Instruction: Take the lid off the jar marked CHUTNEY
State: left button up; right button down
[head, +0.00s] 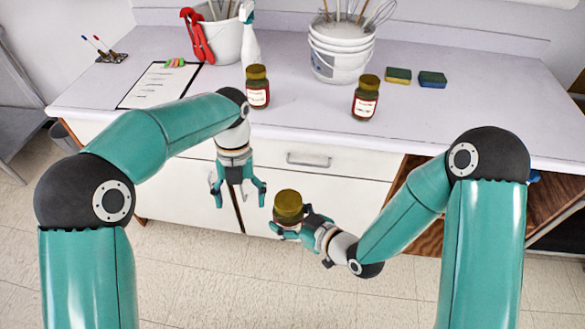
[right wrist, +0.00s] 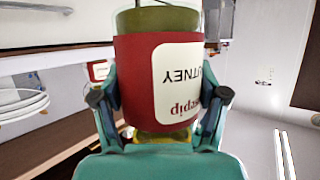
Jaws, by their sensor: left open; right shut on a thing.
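A jar with an olive lid (head: 288,205) is in my right gripper (head: 298,228), held in the air in front of the counter. The lid is on the jar, facing up toward the head camera. In the right wrist view the two fingers are shut around the jar (right wrist: 135,75). Its red-and-white label appears upside down, with the end of the word CHUTNEY showing. My left gripper (head: 238,192) is open and empty, pointing down, to the left of the held jar and apart from it.
Two similar lidded jars (head: 257,98) (head: 365,108) stand on the pale counter (head: 310,122); their labels are too small to read. Behind are white buckets (head: 340,62), a spray bottle (head: 249,45), a clipboard (head: 158,86) and sponges (head: 432,79). The cabinet's right bay (head: 420,228) is open.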

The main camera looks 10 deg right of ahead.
aim_at(293, 196)
pick_arm(q)
jog(key=d+r+t, duration=0.1)
jog(key=d+r, duration=0.2)
jog(key=d, duration=0.1)
jog(key=d+r+m+t, duration=0.1)
jog(key=d+r, duration=0.2)
jog(key=s+d+r+m+t, duration=0.1)
jog(key=d+r, duration=0.2)
jog(key=d, duration=0.1)
jog(key=shift+d+r, duration=0.2)
jog(key=shift+d, duration=0.15)
pick_arm(e)
jog(key=shift+r, duration=0.1)
pick_arm(q)
jog(key=shift+d+f, duration=0.1)
jog(key=shift+f, duration=0.1)
jog(key=shift+h, duration=0.3)
notch_tip(293, 196, down, 8)
jog(key=shift+r, duration=0.25)
